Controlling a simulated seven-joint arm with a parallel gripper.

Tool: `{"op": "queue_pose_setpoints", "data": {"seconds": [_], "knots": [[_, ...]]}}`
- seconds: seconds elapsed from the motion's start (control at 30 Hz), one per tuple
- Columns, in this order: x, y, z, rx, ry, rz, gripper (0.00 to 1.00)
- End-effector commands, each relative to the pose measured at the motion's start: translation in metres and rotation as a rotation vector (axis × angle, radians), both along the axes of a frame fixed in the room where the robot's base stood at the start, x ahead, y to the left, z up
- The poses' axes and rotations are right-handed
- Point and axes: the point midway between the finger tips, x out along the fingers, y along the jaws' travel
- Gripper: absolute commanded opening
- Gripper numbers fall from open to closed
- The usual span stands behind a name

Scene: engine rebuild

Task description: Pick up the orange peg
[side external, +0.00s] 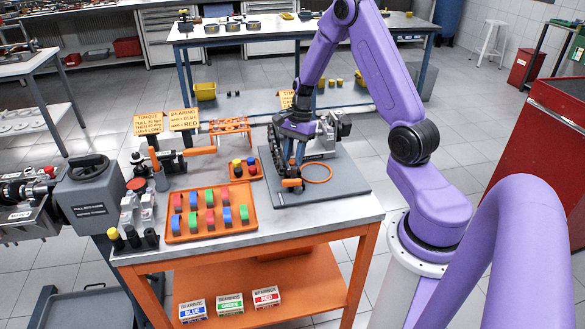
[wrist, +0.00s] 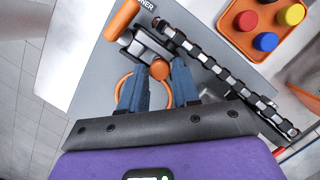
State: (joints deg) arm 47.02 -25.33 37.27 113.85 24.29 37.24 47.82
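The orange peg (wrist: 160,69) shows its round orange end between my two blue fingertips in the wrist view. My gripper (wrist: 161,74) points down with one finger on each side of the peg. The fingers look spread and open, with very little room beside the peg; contact is hard to judge. In the side external view my gripper (side external: 296,163) is low over the right part of the table, beside a dark chain (side external: 279,155). The fingers mostly hide the peg there.
A thick orange cylinder (wrist: 122,20) on a dark fitting and the chain (wrist: 215,65) lie close to the fingers. An orange ring (side external: 317,173) lies on the grey plate (side external: 335,188). An orange tray (side external: 212,230) of colored blocks stands left.

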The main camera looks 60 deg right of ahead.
Motion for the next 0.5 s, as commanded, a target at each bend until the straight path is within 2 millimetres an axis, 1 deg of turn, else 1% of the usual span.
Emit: {"op": "queue_pose_setpoints", "data": {"seconds": [0.03,0.1,0.33,0.37,0.4,0.43,0.5], "knots": [[-0.0008,0.0013,-0.0044,0.001,0.003,0.0,0.31],[-0.0005,0.0021,-0.0071,0.0,0.002,0.001,0.31],[-0.0002,0.0022,-0.0077,-0.001,0.0,0.0,0.31],[-0.0002,0.0022,-0.0076,-0.001,0.0,0.0,0.21],[-0.0002,0.0022,-0.0076,-0.001,0.0,0.0,0.08],[-0.0002,0.0022,-0.0076,-0.001,0.0,0.0,0.0],[-0.0002,0.0022,-0.0075,0.0,0.0,0.0,0.0]]}}
